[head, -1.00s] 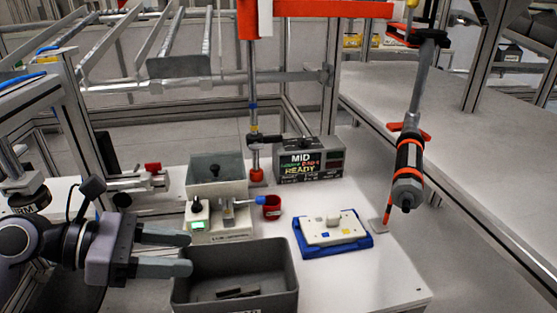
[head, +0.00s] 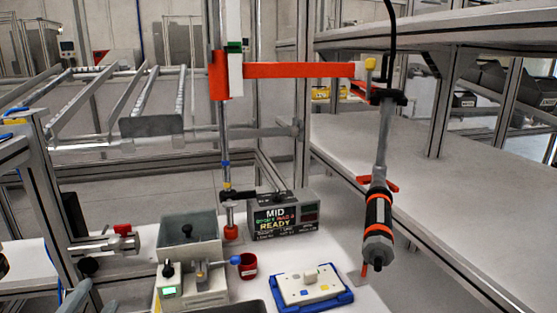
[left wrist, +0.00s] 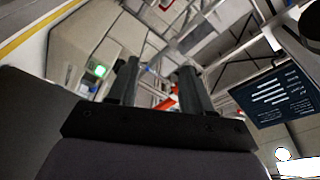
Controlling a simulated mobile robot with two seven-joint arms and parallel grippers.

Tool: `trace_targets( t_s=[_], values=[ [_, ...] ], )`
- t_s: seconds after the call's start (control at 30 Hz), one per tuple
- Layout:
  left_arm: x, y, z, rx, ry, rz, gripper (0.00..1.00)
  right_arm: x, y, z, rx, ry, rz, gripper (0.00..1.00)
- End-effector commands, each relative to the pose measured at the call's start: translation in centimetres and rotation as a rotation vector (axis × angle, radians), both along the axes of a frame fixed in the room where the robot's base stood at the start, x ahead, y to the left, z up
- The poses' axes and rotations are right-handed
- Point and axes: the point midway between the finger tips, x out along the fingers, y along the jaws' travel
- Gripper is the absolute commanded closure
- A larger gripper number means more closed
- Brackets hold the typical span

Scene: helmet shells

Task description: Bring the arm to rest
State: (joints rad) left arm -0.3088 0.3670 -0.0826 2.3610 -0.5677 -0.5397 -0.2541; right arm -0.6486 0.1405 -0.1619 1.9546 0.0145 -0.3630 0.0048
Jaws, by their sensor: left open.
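My left gripper (head: 76,299) shows only by its fingertips at the bottom left edge of the head view. The left wrist view shows its two dark fingers (left wrist: 160,85) apart, with nothing between them. A box with a green lit display (left wrist: 100,70) lies beyond the fingers at the left of that view. My right gripper is in neither current view.
A grey machine (head: 190,275) stands near the fingertips, with a red cup (head: 247,266) beside it. A blue tray with a white plate (head: 311,288) lies to the right.

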Motion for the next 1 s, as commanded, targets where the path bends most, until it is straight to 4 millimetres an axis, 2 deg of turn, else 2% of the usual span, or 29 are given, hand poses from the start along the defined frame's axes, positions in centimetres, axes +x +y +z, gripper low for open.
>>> trace_targets(
  t_s=[0.03,0.2,0.3,0.4,0.6,0.77,1.0],
  values=[
    [-0.8,0.4,-2.4,-0.102,0.097,0.046,0.51,0.0,0.0,0.0,0.000,0.000,0.000,0.57],
    [-4.7,0.6,-10.0,-0.406,0.435,0.198,0.51,0.0,0.0,0.0,-0.001,-0.001,0.001,0.57],
    [-7.8,-0.3,-13.7,-0.548,0.623,0.274,0.51,0.0,0.0,0.0,-0.001,-0.001,0.001,0.57],
    [-10.7,-1.5,-16.2,-0.650,0.776,0.331,0.51,0.1,0.0,0.1,-0.001,-0.002,0.000,0.57],
    [-15.7,-3.7,-19.3,-0.782,1.023,0.416,0.51,0.1,0.0,0.1,-0.001,-0.004,0.000,0.57],
    [-19.5,-5.5,-20.5,-0.860,1.199,0.471,0.51,0.1,0.0,0.2,0.000,-0.005,0.000,0.57],
    [-17.3,-6.0,-21.6,-0.883,1.111,0.400,0.51,0.1,0.0,1.3,-0.001,-0.005,0.000,0.57]
  ],
)
